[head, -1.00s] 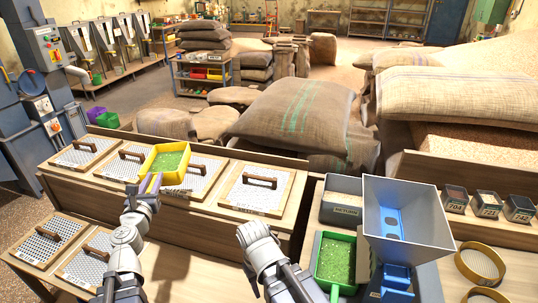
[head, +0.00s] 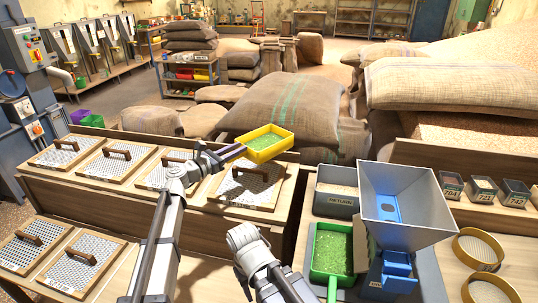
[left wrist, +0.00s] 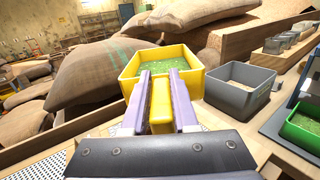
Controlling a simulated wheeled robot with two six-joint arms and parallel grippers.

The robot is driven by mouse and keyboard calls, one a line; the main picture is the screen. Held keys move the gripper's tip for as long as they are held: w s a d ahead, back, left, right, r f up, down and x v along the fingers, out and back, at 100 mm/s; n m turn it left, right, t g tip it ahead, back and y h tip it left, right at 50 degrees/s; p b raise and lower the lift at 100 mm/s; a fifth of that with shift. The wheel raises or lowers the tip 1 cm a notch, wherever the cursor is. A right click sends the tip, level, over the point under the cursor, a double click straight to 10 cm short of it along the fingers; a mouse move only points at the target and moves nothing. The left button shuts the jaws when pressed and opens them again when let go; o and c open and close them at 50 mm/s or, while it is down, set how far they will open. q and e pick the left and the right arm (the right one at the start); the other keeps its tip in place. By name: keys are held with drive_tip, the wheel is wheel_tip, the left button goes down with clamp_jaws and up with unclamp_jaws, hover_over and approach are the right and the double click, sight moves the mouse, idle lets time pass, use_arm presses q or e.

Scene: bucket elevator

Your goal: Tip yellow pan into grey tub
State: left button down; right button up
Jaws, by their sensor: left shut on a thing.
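The yellow pan (head: 266,143) holds green granular stuff and is about level in the air, above and beyond the rightmost handled screen. My left gripper (head: 232,153) is shut on the pan's handle. The left wrist view shows its fingers (left wrist: 160,85) on both sides of the yellow handle, with the pan (left wrist: 130,88) ahead. The grey tub (head: 326,205), marked RETURN, stands on the bench to the right of the pan and apart from it. It also shows in the left wrist view (left wrist: 236,100). My right arm shows at the bottom middle, but its gripper does not show.
A green pan (head: 314,262) with green contents stands in front of the grey tub. A grey hopper (head: 433,225) with blue parts rises right beside the tub. Handled screens (head: 243,187) lie along the bench. Full sacks (head: 290,118) are piled behind.

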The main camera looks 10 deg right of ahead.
sight(272, 148)
use_arm(q)
drive_tip(key=d+m+g+h, duration=0.1)
drive_tip(key=d+g, duration=0.1)
drive_tip(key=d, duration=0.1)
drive_tip(key=d+f+m+g+h+b, duration=0.1)
drive_tip(key=d+m+g, duration=0.1)
drive_tip(key=d, duration=0.2)
drive_tip(key=d+m+g, duration=0.1)
drive_tip(key=d+g, duration=0.1)
drive_tip(key=d, duration=0.2)
drive_tip(key=shift+w+d+f+h+b, duration=0.1)
drive_tip(key=shift+w+f+h+b, duration=0.2)
drive_tip(key=shift+w+f+h, duration=0.1)
drive_tip(key=shift+s+m, duration=0.1)
drive_tip(key=shift+m, duration=0.2)
drive_tip(key=shift+r, duration=0.2)
